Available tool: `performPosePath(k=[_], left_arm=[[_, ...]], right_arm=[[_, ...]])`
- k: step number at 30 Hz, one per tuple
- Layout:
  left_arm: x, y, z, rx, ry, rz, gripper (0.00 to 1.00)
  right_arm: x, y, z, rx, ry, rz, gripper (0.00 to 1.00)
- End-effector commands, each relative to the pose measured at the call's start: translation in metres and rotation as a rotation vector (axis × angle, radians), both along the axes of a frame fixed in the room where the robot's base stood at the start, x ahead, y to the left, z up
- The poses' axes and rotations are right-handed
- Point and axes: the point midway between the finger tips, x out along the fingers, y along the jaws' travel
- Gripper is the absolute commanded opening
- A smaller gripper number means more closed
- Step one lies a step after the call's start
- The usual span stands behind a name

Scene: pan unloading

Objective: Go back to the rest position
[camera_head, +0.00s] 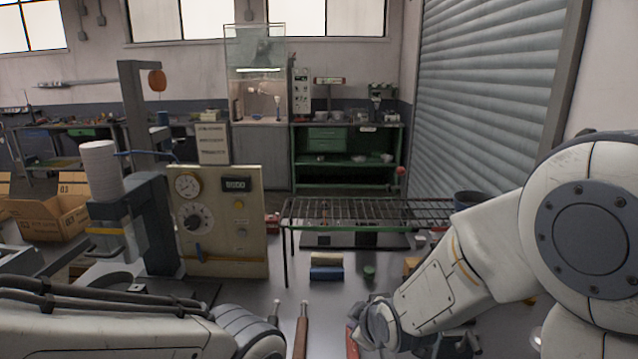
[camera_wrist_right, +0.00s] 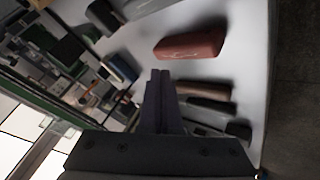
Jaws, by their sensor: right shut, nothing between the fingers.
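My right arm reaches in from the right in the head view. Its wrist and gripper end low near the middle, over the grey table (camera_head: 262,300). In the right wrist view the fingers of my right gripper (camera_wrist_right: 160,76) are together, with nothing between them. A red block (camera_wrist_right: 190,44) lies on the table beyond the fingertips, apart from them. A brown handle (camera_wrist_right: 205,90) lies to the right of the fingers. My left arm crosses the lower left of the head view; its fingers do not show.
A wire rack (camera_head: 370,212) on thin legs stands behind the right gripper. A beige gauge panel (camera_head: 225,245) stands left of it. A cardboard box (camera_head: 45,215) is far left.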

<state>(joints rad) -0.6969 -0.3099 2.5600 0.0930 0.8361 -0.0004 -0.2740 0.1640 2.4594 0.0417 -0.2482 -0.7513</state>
Motion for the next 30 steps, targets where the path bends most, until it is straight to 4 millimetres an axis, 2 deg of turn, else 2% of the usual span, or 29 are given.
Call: performPosePath(k=[1,7,12,20,30], left_arm=[[0.0,0.0,0.0,0.0,0.0,0.0,0.33],[0.0,0.0,0.0,0.0,0.0,0.0,0.33],[0.0,0.0,0.0,0.0,0.0,0.0,0.33],[0.0,0.0,0.0,0.0,0.0,0.0,0.33],[0.0,0.0,0.004,0.0,0.0,0.0,0.33]], right_arm=[[-0.013,-0.021,-0.006,0.048,0.084,-0.115,0.0],[-0.055,-0.063,-0.023,0.158,0.298,-0.41,0.0],[-0.084,-0.085,-0.03,0.213,0.414,-0.608,0.0],[-0.127,-0.109,-0.035,0.284,0.557,-0.886,0.0],[-0.156,-0.053,-0.012,0.219,0.63,-0.716,0.0]])
